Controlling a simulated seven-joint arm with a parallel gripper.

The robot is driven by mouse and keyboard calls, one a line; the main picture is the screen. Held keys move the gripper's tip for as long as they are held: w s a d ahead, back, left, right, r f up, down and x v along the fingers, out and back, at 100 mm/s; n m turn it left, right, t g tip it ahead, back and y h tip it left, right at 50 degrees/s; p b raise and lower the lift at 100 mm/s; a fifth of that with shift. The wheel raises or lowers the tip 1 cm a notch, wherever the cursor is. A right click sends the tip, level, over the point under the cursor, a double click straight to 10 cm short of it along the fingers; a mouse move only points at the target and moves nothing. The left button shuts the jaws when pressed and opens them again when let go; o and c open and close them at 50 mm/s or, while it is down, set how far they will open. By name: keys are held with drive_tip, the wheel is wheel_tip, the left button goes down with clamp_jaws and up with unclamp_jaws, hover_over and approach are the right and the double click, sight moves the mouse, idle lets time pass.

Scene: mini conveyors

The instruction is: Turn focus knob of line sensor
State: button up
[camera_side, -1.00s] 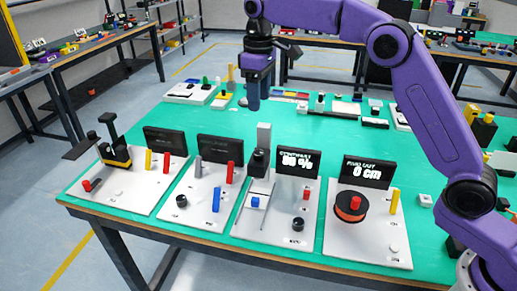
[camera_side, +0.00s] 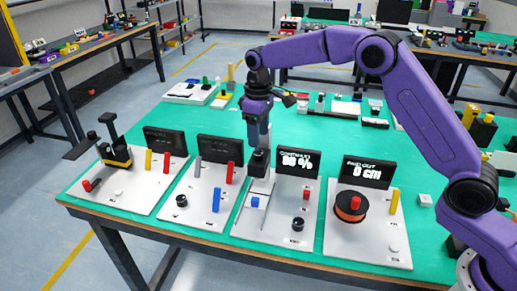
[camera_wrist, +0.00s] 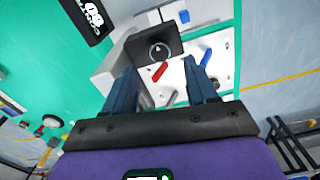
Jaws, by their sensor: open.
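The line sensor is a black block (camera_side: 259,163) on a grey post, on the third white panel from the left in the side view. In the wrist view the block (camera_wrist: 137,47) shows a round ringed knob (camera_wrist: 161,51) on its face. My gripper (camera_side: 261,145) points down just above the block and hides the post's top in the side view. In the wrist view my gripper (camera_wrist: 158,65) has its two fingers apart, with the knob between the fingertips in the picture. No contact can be made out.
A percent display (camera_side: 298,163) stands right of the block, close to it. A blue slider block (camera_side: 255,202) and a black knob (camera_side: 298,223) sit lower on the same panel. The panel at left has red and blue levers (camera_side: 216,200). The green table behind is partly clear.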

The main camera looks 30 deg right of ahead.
sight(258, 152)
wheel_tip(258, 152, down, 6)
drive_tip(key=shift+r, duration=0.1)
idle(0.4)
drive_tip(key=c, duration=1.1)
